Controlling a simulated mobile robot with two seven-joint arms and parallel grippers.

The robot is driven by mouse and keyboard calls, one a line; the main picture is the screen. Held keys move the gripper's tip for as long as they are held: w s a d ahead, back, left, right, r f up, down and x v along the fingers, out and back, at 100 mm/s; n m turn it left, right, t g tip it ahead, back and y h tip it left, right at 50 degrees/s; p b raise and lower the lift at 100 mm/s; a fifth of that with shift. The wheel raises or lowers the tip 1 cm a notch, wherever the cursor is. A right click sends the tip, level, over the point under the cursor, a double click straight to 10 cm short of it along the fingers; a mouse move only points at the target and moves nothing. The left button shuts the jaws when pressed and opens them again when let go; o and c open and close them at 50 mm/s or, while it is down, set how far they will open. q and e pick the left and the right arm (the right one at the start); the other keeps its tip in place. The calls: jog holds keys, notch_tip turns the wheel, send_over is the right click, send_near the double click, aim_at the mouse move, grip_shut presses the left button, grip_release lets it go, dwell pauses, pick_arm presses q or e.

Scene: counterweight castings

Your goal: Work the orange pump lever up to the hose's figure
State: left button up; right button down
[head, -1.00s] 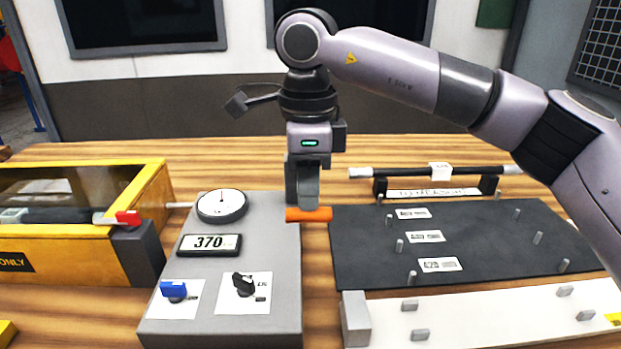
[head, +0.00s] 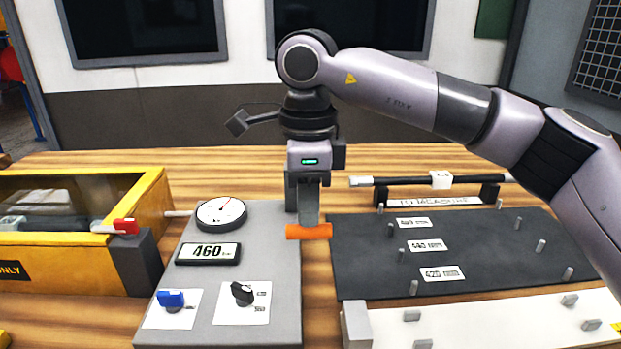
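The orange pump lever (head: 309,232) lies crosswise at the right edge of the grey pump box (head: 262,245). My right gripper (head: 309,222) points down onto it, its fingertips touching the lever's upper side. Only one narrow finger outline shows, so I cannot tell whether the fingers clasp the lever or press it. The box's display (head: 208,253) reads 460; its small unit is unreadable. A round dial (head: 221,214) sits behind the display. A dark hose lies inside the yellow case (head: 150,205) at left. My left gripper is out of view.
A blue knob (head: 171,299) and a black knob (head: 242,293) sit at the box's front. At right, a dark mat (head: 365,265) has pegs and number labels. A dark bar (head: 400,181) on supports stands behind it, above a "TO MEASURE" label.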

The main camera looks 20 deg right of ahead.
jog(key=shift+r+p, duration=0.95)
jog(key=shift+r, duration=0.35)
notch_tip(320, 180, up, 6)
jog(key=p, duration=0.4)
jog(key=shift+p, duration=0.35)
